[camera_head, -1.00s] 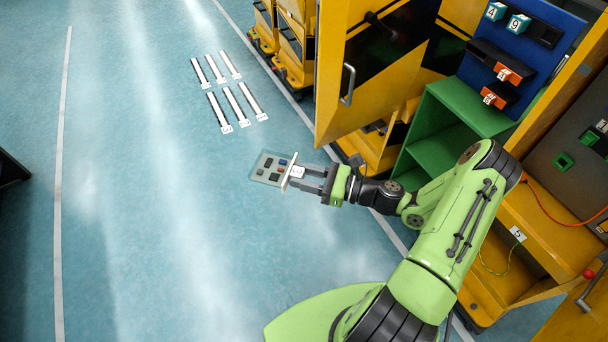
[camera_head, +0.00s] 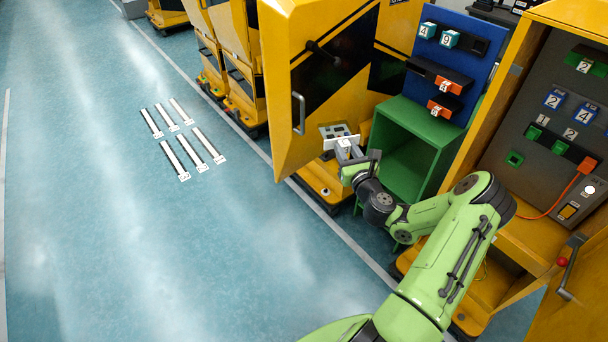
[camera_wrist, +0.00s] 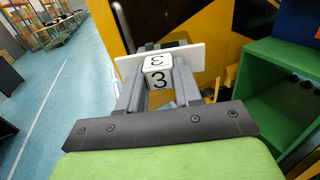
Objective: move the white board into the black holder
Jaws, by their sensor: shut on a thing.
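The white board (camera_head: 347,141) is a thin upright plate with a white cube marked 3 (camera_wrist: 158,80) on its near side. My gripper (camera_head: 347,150) is shut on this cube and holds the board in the air, in front of the open yellow cabinet door. In the wrist view my gripper (camera_wrist: 158,72) has a finger on each side of the cube, and the board (camera_wrist: 192,57) spans behind them. Black holders (camera_head: 476,43) are on the blue panel at the upper right, some with numbered blocks; I cannot tell which one the task means.
The yellow door (camera_head: 280,90) with a silver handle stands open left of the gripper. A green box (camera_head: 440,130) stands below the blue panel (camera_head: 480,75). An open yellow cabinet (camera_head: 520,190) with numbered sockets is on the right. White strips (camera_head: 185,160) lie on the otherwise clear floor at left.

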